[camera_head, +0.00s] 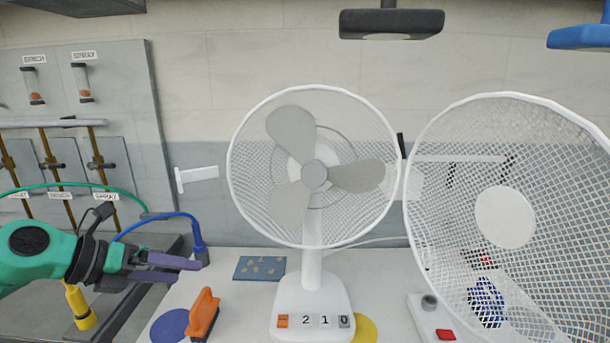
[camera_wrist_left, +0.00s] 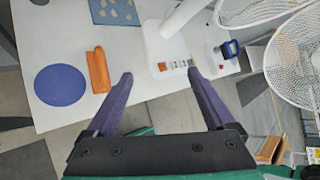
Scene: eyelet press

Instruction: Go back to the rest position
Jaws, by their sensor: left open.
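My left gripper (camera_head: 176,268) comes in from the left in the head view, green with purple fingers. Its fingers are open and empty, above the left part of the white table (camera_head: 230,318). The left wrist view shows the two purple fingers (camera_wrist_left: 160,92) spread wide with nothing between them but the table's edge and floor below. My right gripper is not in view.
A white fan (camera_head: 314,290) stands on the table, its buttons orange, white and grey. A separate round fan guard (camera_head: 450,200) is at the right.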

